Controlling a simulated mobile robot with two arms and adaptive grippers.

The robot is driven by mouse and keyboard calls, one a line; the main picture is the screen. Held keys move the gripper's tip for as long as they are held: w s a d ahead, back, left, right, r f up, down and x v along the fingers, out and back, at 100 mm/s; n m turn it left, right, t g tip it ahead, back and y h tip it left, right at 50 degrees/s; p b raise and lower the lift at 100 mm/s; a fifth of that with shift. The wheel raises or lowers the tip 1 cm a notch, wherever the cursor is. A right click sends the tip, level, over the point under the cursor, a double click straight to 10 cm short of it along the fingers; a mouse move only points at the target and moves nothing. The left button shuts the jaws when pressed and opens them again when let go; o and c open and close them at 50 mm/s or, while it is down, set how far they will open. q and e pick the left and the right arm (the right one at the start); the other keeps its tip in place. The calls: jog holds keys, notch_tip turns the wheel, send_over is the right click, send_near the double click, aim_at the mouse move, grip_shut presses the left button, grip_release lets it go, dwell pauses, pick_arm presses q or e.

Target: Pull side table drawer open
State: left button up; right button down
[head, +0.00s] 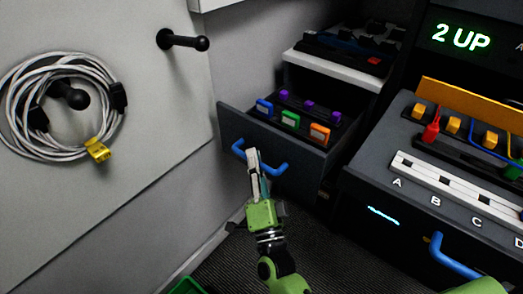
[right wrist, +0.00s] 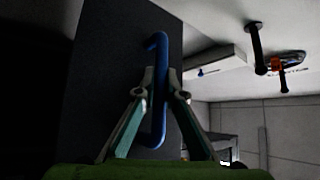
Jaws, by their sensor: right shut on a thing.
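The side table drawer (head: 232,122) is dark grey and stands out from its cabinet, with its inside showing from above. Colored blocks in blue, green and orange sit in it, with purple pieces behind. Its blue bar handle (head: 275,168) is on the front face. My right gripper (head: 254,155) is at the handle, its fingers shut around the bar. In the right wrist view the handle (right wrist: 159,100) runs between the two fingers, in front of the dark drawer face (right wrist: 105,80). My left gripper is not in view.
A dark console (head: 400,175) with slots marked by letters and its own blue handle (head: 453,258) stands at the right. A coiled cable (head: 18,95) hangs on the left wall panel, beside an empty black peg (head: 183,41). A green bin edge (head: 187,286) shows at the bottom.

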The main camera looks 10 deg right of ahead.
jog(key=shift+s+a+f, duration=0.15)
jog(key=shift+s+a, duration=0.35)
jog(key=shift+a, duration=0.15)
jog(key=c, duration=2.4)
grip_release()
jog(key=shift+o, duration=0.2)
jog(key=v, duration=1.2)
